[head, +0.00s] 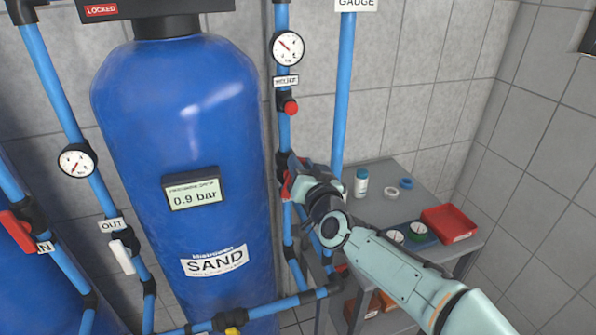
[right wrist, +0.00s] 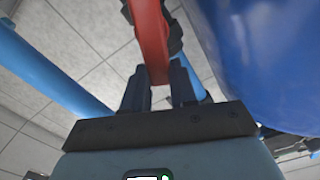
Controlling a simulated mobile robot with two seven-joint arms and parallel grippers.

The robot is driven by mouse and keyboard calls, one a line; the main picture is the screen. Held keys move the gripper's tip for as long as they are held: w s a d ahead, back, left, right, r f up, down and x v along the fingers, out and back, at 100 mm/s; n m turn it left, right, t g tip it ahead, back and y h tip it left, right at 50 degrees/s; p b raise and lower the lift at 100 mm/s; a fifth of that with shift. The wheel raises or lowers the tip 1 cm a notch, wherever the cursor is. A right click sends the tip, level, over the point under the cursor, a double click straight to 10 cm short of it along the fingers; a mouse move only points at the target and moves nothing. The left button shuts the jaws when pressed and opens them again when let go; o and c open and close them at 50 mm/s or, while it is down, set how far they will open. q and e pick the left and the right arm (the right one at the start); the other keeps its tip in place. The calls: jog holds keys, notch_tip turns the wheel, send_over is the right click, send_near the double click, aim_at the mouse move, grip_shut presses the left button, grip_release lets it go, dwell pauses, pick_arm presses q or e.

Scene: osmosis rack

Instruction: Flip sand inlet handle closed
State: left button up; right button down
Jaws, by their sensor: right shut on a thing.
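The blue sand tank (head: 185,130) stands upright in the middle left of the head view, with a SAND label and a display reading 0.9 bar. A red valve handle (head: 287,186) sits on the blue pipe just right of the tank, mostly hidden by my right gripper (head: 292,178). In the right wrist view the red handle (right wrist: 150,38) runs up from between the two dark fingers of my right gripper (right wrist: 159,78), which is shut on it. The handle's label and exact angle to the pipe cannot be made out. My left gripper is out of view.
A grey side table (head: 378,178) right of the pipes holds a small bottle (head: 361,183), rings and a red tray (head: 449,223). A red relief knob (head: 291,108) and round gauge (head: 288,47) are above my gripper. A white OUT handle (head: 122,256) is at left.

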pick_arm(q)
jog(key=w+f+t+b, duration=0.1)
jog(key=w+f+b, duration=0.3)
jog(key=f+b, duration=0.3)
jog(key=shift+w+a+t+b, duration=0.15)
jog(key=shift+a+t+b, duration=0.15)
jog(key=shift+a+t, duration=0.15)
pick_arm(e)
jog(key=shift+w+d+f+m, duration=0.15)
jog(key=shift+d+f+m, duration=0.45)
jog(key=shift+m, duration=1.7)
jog(key=shift+w+d+f+m, duration=0.2)
jog(key=shift+f+m, duration=0.55)
jog(key=shift+m, duration=1.55)
jog(key=shift+w+d+f+m, duration=0.1)
jog(key=shift+d+f+m, duration=0.5)
jog(key=shift+m, duration=1.7)
jog(key=shift+a+f, duration=0.1)
jog(key=c, duration=0.9)
grip_release()
jog(key=shift+s, duration=0.1)
